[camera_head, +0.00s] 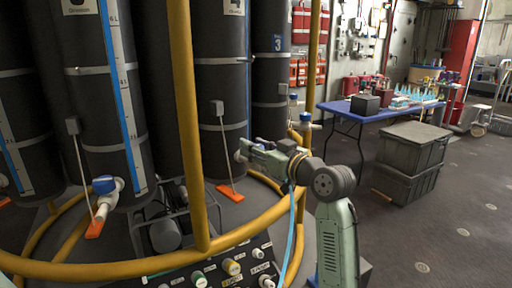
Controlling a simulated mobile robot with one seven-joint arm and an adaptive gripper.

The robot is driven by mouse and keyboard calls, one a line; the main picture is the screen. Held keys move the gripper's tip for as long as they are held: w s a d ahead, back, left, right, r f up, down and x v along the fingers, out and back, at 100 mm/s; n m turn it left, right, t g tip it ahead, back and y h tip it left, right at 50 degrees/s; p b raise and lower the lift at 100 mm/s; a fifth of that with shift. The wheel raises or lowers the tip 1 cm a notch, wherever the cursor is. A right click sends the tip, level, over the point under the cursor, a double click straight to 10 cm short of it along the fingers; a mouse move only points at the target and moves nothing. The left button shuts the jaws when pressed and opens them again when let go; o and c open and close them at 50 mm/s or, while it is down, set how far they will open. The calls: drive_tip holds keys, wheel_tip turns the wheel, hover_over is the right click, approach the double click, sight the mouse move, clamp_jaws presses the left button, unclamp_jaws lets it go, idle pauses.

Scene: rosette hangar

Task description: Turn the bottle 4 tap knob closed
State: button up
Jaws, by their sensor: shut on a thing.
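Bottle 4 (220,95) is a tall dark cylinder with a number 4 label near its top and a pale band around it. My gripper (241,152) is at the lower right side of this bottle, reaching in from the right. It is shut on the tap knob there, which its fingers mostly hide. A small white part shows at the fingertips. I cannot tell how far the knob is turned.
A yellow rail (190,120) stands left of my gripper and curves below it. Bottle 3 (270,75) is behind. Another tap with a blue knob (103,185) is at left. A control panel (225,272) lies below. A blue table (350,107) and grey crates (412,150) stand right.

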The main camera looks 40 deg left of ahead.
drive_tip(key=shift+m+t+h, duration=0.3)
drive_tip(key=shift+m+t, duration=0.5)
drive_tip(key=shift+t, duration=0.4)
drive_tip(key=o, duration=1.2)
drive_tip(key=v, duration=1.2)
